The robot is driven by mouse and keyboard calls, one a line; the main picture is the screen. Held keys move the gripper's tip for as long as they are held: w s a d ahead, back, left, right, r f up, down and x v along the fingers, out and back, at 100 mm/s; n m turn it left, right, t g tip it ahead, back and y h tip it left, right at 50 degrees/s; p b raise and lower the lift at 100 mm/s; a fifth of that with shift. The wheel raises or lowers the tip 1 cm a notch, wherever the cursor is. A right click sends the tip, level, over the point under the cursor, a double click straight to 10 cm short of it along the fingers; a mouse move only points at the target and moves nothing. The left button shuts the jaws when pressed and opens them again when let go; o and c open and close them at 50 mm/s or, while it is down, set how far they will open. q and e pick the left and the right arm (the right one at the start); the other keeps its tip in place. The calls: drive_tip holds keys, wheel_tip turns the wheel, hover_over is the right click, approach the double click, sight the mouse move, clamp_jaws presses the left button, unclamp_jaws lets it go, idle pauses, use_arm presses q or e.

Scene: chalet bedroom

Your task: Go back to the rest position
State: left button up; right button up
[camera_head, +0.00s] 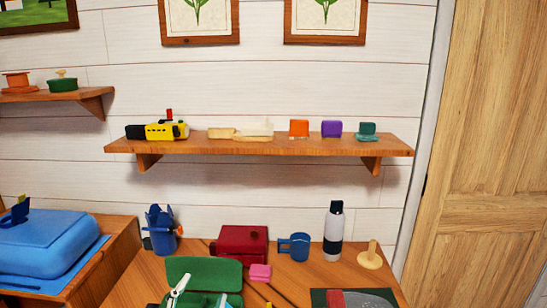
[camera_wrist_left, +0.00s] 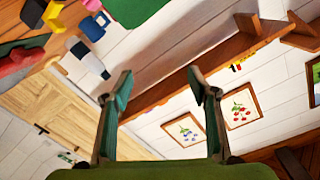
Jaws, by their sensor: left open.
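My left gripper (camera_wrist_left: 160,77) shows in the left wrist view, with two dark green fingers spread wide apart. Nothing is between the fingertips, and the wall and shelf lie beyond them. In the head view I cannot clearly make out this gripper. My right gripper is in neither view. The wooden desk (camera_head: 318,276) at the bottom of the head view holds a green case (camera_head: 203,270), a red box (camera_head: 241,241), a blue mug (camera_head: 297,246) and a white and black bottle (camera_head: 333,230). The bottle also shows in the left wrist view (camera_wrist_left: 86,56).
A wall shelf (camera_head: 205,148) with small items runs above the desk. A blue lidded box (camera_head: 40,243) stands at the left. A blue holder (camera_head: 161,230) and a wooden peg-like piece (camera_head: 371,256) stand on the desk. A wooden door (camera_head: 490,160) is at the right.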

use_arm(q)
drive_tip(key=s+a+f+n+g+y, duration=0.1)
drive_tip(key=s+a+f+n+g, duration=0.15)
drive_tip(key=s+f+g, duration=0.4)
drive_tip(key=s+a+f+n+g+y, duration=0.1)
drive_tip(key=s+a+f+n, duration=0.2)
drive_tip(key=f, duration=0.6)
drive_tip(key=s+f+g+h, duration=0.1)
drive_tip(key=s+f+g, duration=0.25)
drive_tip(key=s, duration=0.55)
drive_tip(key=s+f+g, duration=0.3)
drive_tip(key=s+f, duration=0.2)
drive_tip(key=s, duration=0.4)
wheel_tip(320, 180, down, 24)
drive_tip(key=g, duration=0.1)
drive_tip(key=s+a+f+g, duration=0.1)
drive_tip(key=s+a+f, duration=0.2)
drive_tip(key=s+f, duration=1.5)
drive_tip(key=shift+s, duration=0.2)
drive_tip(key=shift+m, duration=0.25)
